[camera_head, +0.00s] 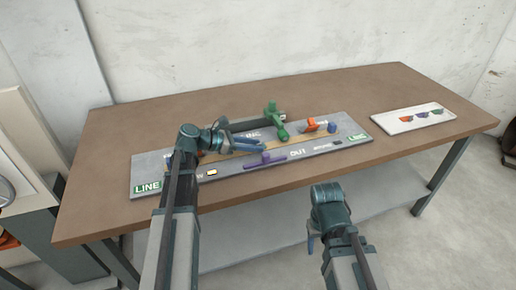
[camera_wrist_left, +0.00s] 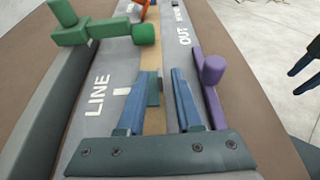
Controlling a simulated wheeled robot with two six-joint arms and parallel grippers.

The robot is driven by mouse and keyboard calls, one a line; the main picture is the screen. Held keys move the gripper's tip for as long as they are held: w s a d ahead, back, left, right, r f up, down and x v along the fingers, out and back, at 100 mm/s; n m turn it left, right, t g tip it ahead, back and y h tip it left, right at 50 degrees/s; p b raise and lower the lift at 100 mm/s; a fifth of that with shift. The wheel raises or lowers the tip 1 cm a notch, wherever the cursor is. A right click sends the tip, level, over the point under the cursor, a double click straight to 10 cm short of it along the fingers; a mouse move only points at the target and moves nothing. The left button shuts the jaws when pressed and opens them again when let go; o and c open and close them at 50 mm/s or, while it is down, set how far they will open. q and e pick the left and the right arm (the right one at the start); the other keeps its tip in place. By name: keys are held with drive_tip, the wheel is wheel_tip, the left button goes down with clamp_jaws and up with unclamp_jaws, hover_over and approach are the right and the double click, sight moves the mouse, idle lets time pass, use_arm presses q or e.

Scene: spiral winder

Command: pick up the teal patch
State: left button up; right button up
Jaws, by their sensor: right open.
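A small teal patch (camera_wrist_left: 153,88) shows in the left wrist view, over the tan strip (camera_wrist_left: 152,60) and between the fingers of my left gripper (camera_wrist_left: 161,75). The fingers stand apart, with a gap visible beside the patch; whether one touches it I cannot tell. In the head view my left gripper (camera_head: 262,146) is low over the grey board (camera_head: 150,170), and I cannot make out the patch there. My right gripper (camera_head: 314,243) is open and empty, in front of the table's front edge.
A green lever piece (camera_head: 276,122) stands behind my left gripper. A purple piece (camera_head: 265,160) lies close in front. An orange piece (camera_head: 311,125) and a blue peg (camera_head: 331,128) are to the right. A white tray (camera_head: 386,129) with several coloured pieces lies on clear brown table.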

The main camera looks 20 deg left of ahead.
use_arm(q)
clamp_jaws()
wheel_tip(320, 180, up, 10)
drive_tip(key=p, duration=1)
